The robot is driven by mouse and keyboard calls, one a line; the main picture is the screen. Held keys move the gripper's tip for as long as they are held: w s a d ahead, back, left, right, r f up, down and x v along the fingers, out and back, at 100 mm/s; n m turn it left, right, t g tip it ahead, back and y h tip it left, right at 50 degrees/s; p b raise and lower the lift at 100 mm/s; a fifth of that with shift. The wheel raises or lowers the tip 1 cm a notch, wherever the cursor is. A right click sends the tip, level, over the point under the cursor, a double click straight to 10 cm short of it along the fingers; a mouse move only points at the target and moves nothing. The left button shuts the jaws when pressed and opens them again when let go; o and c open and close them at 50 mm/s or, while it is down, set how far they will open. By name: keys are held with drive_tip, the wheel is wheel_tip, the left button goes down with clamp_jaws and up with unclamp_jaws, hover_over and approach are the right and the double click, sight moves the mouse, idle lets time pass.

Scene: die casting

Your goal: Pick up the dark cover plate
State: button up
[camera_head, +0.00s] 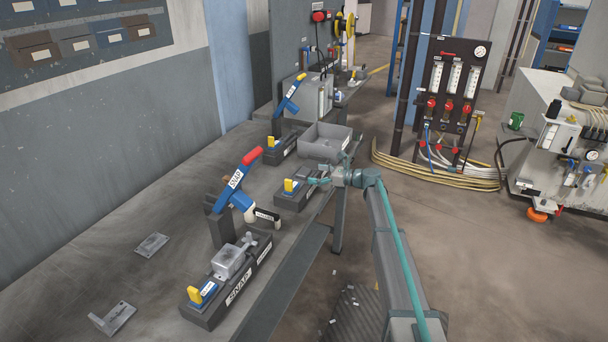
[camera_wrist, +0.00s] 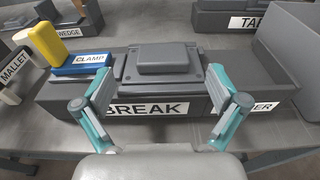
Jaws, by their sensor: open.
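A dark grey cover plate (camera_wrist: 165,64) with a raised block in its middle lies flat on a dark station (camera_wrist: 60,97) labelled BREAK in the wrist view. My gripper (camera_wrist: 160,88) is open and empty. Its two teal fingers stand apart, on the left and right of the plate, on the near side. I cannot tell whether either touches it. In the head view my gripper (camera_head: 322,180) is at the right end of the same station (camera_head: 290,200); the plate there is small and partly hidden by my gripper.
A blue-and-yellow clamp (camera_wrist: 80,62) sits left of the plate. A grey bin (camera_head: 325,141) stands behind the station. A nearer SNAP station (camera_head: 205,315) holds a grey casting (camera_head: 231,262). A red-handled lever (camera_head: 236,180) stands left. Two loose metal parts lie on the bench.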

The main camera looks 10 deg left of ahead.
sight(302, 171)
drive_tip(key=shift+p+x, duration=0.8)
drive_tip(key=shift+x, duration=2)
drive_tip(key=shift+w+r, duration=0.15)
drive_tip(key=shift+r, duration=0.05)
drive_tip(key=c, duration=1.8)
